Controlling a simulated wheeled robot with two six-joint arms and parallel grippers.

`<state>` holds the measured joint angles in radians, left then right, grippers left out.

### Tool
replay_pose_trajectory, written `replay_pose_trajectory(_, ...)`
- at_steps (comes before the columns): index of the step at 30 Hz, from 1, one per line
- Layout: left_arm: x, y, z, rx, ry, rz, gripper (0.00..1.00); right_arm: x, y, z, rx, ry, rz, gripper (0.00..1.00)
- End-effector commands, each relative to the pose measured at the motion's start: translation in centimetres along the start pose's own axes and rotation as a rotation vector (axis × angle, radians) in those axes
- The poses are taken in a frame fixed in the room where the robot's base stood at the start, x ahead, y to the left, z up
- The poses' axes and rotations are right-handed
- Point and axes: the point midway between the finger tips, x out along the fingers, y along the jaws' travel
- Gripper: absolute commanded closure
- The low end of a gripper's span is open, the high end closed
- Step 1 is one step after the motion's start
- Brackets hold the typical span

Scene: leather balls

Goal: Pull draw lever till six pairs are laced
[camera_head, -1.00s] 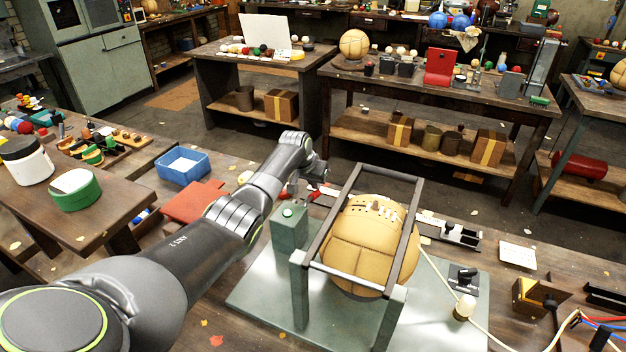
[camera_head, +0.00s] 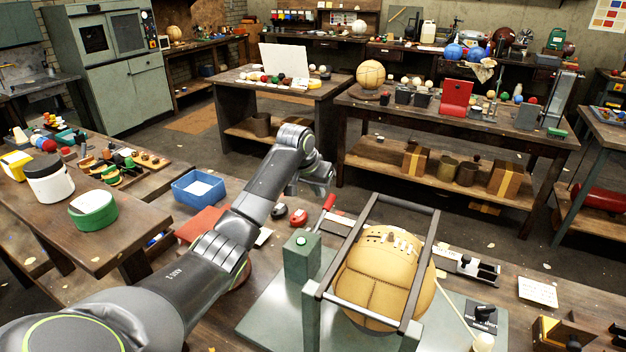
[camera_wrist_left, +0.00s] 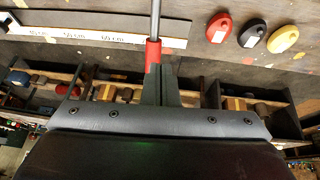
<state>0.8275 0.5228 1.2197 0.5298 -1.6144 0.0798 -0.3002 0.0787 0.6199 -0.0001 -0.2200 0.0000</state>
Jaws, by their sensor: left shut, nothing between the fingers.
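A tan leather ball (camera_head: 375,282) sits in a grey metal frame (camera_head: 311,318), with pale lacing (camera_head: 402,243) along a slit on its top. The red-handled lever (camera_head: 328,203) stands tilted just behind the frame's left side. My left gripper (camera_head: 322,188) is over the bench's far edge, close above the red handle, shut and empty. In the left wrist view, the closed fingers (camera_wrist_left: 159,85) overlap the lower end of the red grip (camera_wrist_left: 153,52) on a metal rod; I cannot tell if they touch. My right gripper is not in view.
A blue tray (camera_head: 198,187) and a red plate (camera_head: 200,224) lie left, beside my arm. A switch block (camera_head: 482,316) and a card (camera_head: 537,291) are at right.

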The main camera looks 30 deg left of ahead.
Motion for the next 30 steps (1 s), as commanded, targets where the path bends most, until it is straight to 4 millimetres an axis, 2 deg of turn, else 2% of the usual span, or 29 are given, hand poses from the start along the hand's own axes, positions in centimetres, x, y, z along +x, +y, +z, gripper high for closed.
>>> replay_pose_trajectory(6, -3.7, -0.1, -0.1, 0.001, 0.005, -0.002, 1.00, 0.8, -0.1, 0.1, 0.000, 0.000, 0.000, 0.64)
replay_pose_trajectory(10, -4.9, 0.0, -0.1, 0.001, 0.003, -0.001, 1.00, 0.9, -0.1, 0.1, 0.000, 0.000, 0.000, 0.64)
replay_pose_trajectory(30, -5.3, 0.0, -0.1, 0.001, 0.002, 0.000, 1.00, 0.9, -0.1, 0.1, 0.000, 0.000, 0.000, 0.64)
